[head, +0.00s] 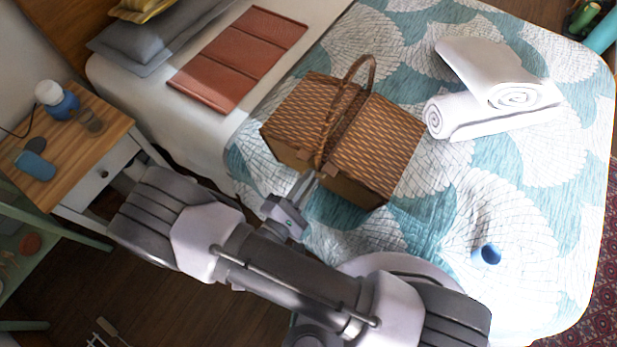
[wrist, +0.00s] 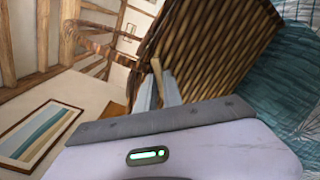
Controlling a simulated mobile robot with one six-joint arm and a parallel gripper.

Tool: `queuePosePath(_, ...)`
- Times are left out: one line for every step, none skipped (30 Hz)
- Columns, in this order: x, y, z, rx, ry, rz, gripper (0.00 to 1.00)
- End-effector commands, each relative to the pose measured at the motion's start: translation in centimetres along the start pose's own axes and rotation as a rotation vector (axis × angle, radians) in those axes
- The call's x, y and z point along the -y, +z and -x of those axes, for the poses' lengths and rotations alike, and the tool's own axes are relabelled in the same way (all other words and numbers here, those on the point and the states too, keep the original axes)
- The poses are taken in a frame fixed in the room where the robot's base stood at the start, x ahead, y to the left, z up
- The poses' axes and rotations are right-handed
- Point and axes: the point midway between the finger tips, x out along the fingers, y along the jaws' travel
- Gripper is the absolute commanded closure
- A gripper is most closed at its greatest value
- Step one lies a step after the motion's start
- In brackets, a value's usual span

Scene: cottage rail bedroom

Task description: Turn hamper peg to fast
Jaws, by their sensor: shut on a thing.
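The wicker hamper (head: 385,135) stands shut on the bed, its looped handle (head: 330,110) upright over the lid. In the wrist view its woven side (wrist: 215,45) fills the upper middle. My gripper (head: 308,183) reaches to the hamper's front edge near the handle's lower end. In the wrist view my gripper (wrist: 160,85) is shut on a small tan wooden peg (wrist: 156,68), whose end shows between the fingers. The peg is small and mostly hidden by the fingers, so its exact turn is hard to tell.
Rolled white towels (head: 500,85) lie right of the hamper, and a blue cup (head: 487,254) sits on the quilt. A folded terracotta cloth (head: 240,58) lies to the left. A wooden nightstand (head: 100,125) with small items stands left of the bed.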

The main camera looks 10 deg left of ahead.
Motion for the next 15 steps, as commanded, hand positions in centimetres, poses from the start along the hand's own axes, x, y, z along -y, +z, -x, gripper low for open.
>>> queuePosePath(-0.12,0.09,0.01,0.000,0.000,0.039,1.00)
queuePosePath(-0.12,0.08,0.01,0.000,0.000,0.067,1.00)
queuePosePath(-0.12,0.08,0.01,0.000,0.000,0.105,1.00)
queuePosePath(-0.11,0.08,0.01,0.000,0.000,0.134,1.00)
queuePosePath(-0.10,0.08,0.01,0.000,0.000,0.163,1.00)
queuePosePath(-0.09,0.09,0.00,0.000,0.000,0.201,1.00)
queuePosePath(-0.09,0.09,0.00,0.000,0.000,0.229,1.00)
queuePosePath(-0.09,0.09,0.00,0.000,0.000,0.258,1.00)
queuePosePath(-0.09,0.09,0.00,0.000,0.000,0.296,1.00)
queuePosePath(-0.09,0.08,0.00,0.000,0.000,0.324,1.00)
queuePosePath(-0.10,0.08,0.01,0.000,0.000,0.352,1.00)
queuePosePath(-0.10,0.07,0.01,0.000,0.000,0.390,1.00)
queuePosePath(-0.10,0.07,0.01,0.000,0.000,0.418,1.00)
queuePosePath(-0.09,0.06,0.01,0.000,0.000,0.447,1.00)
queuePosePath(-0.09,0.06,0.01,0.000,0.000,0.484,1.00)
